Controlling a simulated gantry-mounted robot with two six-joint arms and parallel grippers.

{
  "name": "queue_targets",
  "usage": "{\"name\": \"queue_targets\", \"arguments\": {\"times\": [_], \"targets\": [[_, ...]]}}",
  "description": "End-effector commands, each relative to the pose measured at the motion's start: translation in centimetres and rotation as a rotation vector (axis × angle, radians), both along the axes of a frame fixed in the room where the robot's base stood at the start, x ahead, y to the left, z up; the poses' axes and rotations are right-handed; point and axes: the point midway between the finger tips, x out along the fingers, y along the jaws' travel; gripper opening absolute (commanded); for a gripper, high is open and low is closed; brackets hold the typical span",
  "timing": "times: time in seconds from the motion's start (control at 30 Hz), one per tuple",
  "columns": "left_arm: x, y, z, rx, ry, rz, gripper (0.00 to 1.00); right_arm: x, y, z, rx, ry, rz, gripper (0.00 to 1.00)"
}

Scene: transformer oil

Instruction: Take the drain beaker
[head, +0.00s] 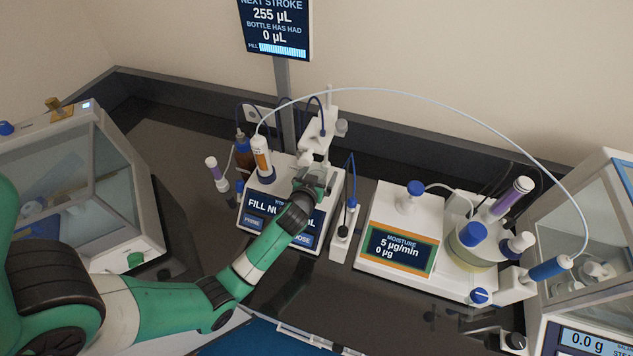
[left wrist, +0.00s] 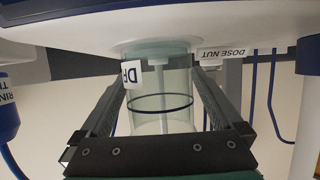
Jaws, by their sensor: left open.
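The drain beaker (left wrist: 160,98) is a clear glass cylinder with a dark ring and a white label, partly readable as "DR", in the left wrist view. My left gripper (left wrist: 158,82) is open, with one finger on each side of the beaker. I cannot tell whether the fingers touch the glass. In the head view my left gripper (head: 313,180) is at the titrator unit (head: 252,222) with the "FILL NU..." screen, and I cannot make out the beaker there. My right gripper is not in view.
A "DOSE NUT" tag (left wrist: 226,53) is close by the beaker. A narrow white stand (head: 345,225) with a blue tube is right of my gripper. The moisture unit (head: 375,262) is farther right. Glass-walled cabinets stand at the left (head: 115,190) and right (head: 600,225).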

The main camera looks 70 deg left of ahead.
Motion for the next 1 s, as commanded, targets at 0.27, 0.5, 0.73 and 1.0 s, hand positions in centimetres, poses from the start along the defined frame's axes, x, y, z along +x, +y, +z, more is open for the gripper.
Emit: {"name": "queue_targets", "arguments": {"times": [0.27, 0.5, 0.73, 1.0], "targets": [[0.18, 0.21, -0.11, 0.0, 0.0, -0.001, 0.95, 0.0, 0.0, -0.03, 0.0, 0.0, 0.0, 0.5], [0.17, 0.19, -0.12, 0.0, 0.0, -0.001, 0.51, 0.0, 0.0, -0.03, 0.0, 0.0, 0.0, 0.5], [0.16, 0.18, -0.11, 0.0, 0.0, -0.001, 0.11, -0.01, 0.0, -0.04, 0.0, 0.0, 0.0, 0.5], [0.18, 0.19, 0.05, 0.0, -0.002, -0.001, 0.01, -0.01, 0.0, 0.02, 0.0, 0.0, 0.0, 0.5]]}}
